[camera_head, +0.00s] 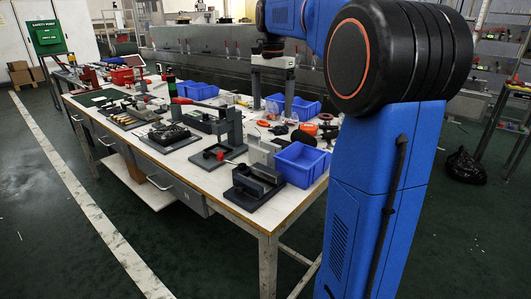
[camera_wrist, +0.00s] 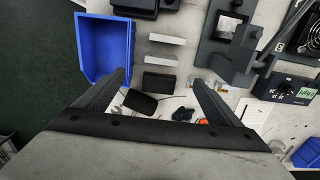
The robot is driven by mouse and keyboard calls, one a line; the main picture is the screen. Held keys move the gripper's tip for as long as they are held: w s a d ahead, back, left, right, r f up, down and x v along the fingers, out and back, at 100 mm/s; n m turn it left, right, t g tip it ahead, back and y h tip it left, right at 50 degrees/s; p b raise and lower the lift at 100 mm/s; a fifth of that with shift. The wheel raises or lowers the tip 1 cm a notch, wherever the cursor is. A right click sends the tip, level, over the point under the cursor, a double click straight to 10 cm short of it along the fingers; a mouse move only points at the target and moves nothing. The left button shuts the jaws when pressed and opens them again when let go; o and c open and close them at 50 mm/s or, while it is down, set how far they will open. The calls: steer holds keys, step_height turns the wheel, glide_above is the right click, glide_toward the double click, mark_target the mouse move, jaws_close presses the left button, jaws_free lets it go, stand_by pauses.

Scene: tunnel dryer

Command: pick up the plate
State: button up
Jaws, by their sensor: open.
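I cannot tell for certain which thing is the plate. In the wrist view, a thin light grey strip (camera_wrist: 167,39), a second grey strip (camera_wrist: 160,59) and a dark grey block (camera_wrist: 160,82) lie in a row on the white table. My gripper (camera_wrist: 160,78) is open and empty, its two dark fingers spread on either side of the dark block's place in the picture. In the head view my gripper (camera_head: 272,107) hangs above the table's far side, pointing down. A light grey upright piece (camera_head: 262,151) stands beside the front blue bin.
The front blue bin (camera_head: 300,164) is at the table's near right corner; a blue bin (camera_wrist: 104,47) also shows in the wrist view. A grey press (camera_head: 230,135), a dark vise-like block (camera_head: 255,185) and several tools crowd the white table (camera_head: 215,178). Green floor surrounds it.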

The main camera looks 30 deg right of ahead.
mark_target(270, 143)
step_height(270, 143, down, 12)
steer(key=shift+r, duration=0.1)
steer(key=shift+w+f, duration=0.2)
steer(key=shift+f, duration=2.4)
steer(key=c, duration=1.3)
steer(key=shift+r, duration=0.1)
